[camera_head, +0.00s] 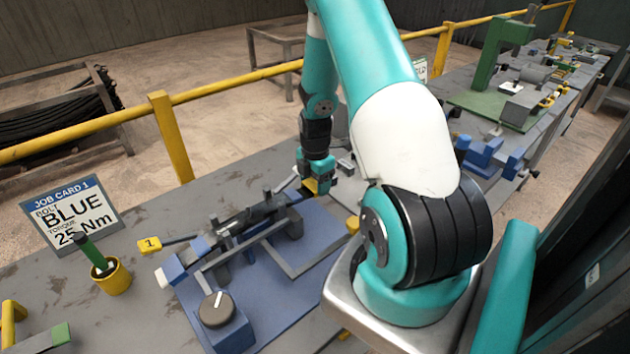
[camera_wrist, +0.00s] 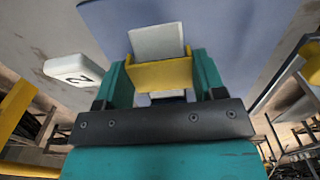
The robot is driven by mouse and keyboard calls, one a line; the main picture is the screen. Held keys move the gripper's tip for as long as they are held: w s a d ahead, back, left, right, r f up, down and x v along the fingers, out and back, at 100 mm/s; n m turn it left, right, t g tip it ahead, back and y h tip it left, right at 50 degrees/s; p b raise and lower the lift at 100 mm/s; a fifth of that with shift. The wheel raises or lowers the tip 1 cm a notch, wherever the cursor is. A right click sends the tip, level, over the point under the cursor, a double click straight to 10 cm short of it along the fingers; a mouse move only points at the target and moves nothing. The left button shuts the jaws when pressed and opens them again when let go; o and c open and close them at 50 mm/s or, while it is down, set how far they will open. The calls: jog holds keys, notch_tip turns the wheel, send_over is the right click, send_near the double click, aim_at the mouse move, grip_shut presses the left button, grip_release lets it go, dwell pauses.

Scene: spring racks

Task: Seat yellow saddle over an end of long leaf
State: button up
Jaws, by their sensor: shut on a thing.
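My gripper (camera_head: 316,180) is low over the far right end of the blue fixture on the bench. In the wrist view its teal fingers (camera_wrist: 160,82) are shut on the yellow saddle (camera_wrist: 160,75), a small bent yellow piece. A sliver of the saddle (camera_head: 310,186) shows under the fingers in the head view. A pale grey block or strip (camera_wrist: 157,41) shows just beyond the saddle; I cannot tell whether they touch. The long dark leaf (camera_head: 252,214) lies along the fixture, its right end near my gripper. Whether the saddle is around that end is hidden.
The blue base plate (camera_head: 262,312) carries grey rails and a knob block (camera_head: 217,312). A yellow tag marked 1 (camera_head: 149,245) sticks out left; a white tag marked 2 (camera_wrist: 70,70) is beside my gripper. A yellow cup (camera_head: 112,277) and job card (camera_head: 70,212) stand left.

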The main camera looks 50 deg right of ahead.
jog(key=shift+f, duration=0.2)
jog(key=o, duration=1)
jog(key=shift+o, duration=0.8)
jog(key=shift+w+r, duration=0.1)
jog(key=shift+r, duration=0.1)
